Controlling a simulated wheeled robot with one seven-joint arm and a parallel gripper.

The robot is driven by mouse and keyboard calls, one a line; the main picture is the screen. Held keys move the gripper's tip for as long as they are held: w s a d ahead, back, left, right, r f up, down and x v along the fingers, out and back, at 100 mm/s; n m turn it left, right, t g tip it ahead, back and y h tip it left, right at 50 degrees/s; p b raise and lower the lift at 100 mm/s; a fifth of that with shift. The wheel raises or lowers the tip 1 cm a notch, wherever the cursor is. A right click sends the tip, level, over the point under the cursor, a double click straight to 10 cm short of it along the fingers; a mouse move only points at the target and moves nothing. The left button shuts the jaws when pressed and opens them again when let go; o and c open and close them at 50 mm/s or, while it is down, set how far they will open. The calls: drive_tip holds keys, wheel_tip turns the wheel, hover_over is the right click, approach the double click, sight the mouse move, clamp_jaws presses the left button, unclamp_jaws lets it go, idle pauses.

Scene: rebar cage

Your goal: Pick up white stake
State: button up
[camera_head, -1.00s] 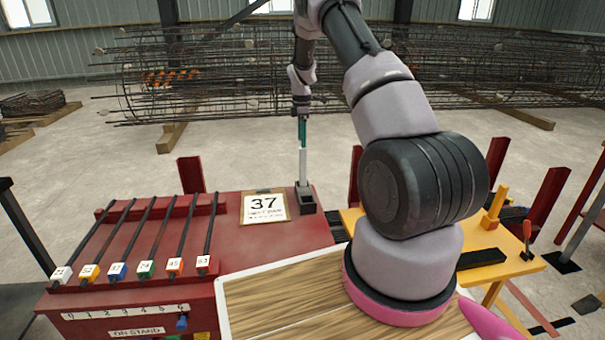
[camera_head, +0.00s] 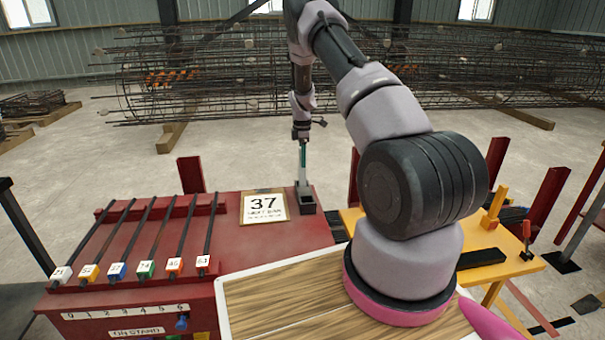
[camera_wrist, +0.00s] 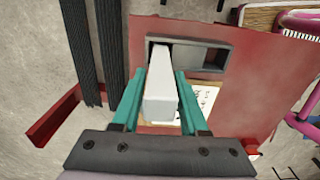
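The white stake (camera_head: 302,175) stands upright in a dark holder (camera_head: 306,202) at the right back of the red stand. My gripper (camera_head: 302,160) points down over the stake, its teal fingers around the stake's upper part. In the wrist view the stake (camera_wrist: 160,98) lies between the two teal fingers (camera_wrist: 160,85), one on each side. The fingers look apart, with narrow gaps beside the stake; firm contact does not show. The stake's lower end is inside one opening of the holder (camera_wrist: 213,60), and the other opening looks empty.
The red stand (camera_head: 235,230) bears a sign reading 37 (camera_head: 264,208) left of the holder and several dark bars with coloured number tags (camera_head: 145,268). A yellow table (camera_head: 510,262) stands at the right. A rebar cage (camera_head: 220,75) lies behind on the floor.

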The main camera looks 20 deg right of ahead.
clamp_jaws()
idle(1.2)
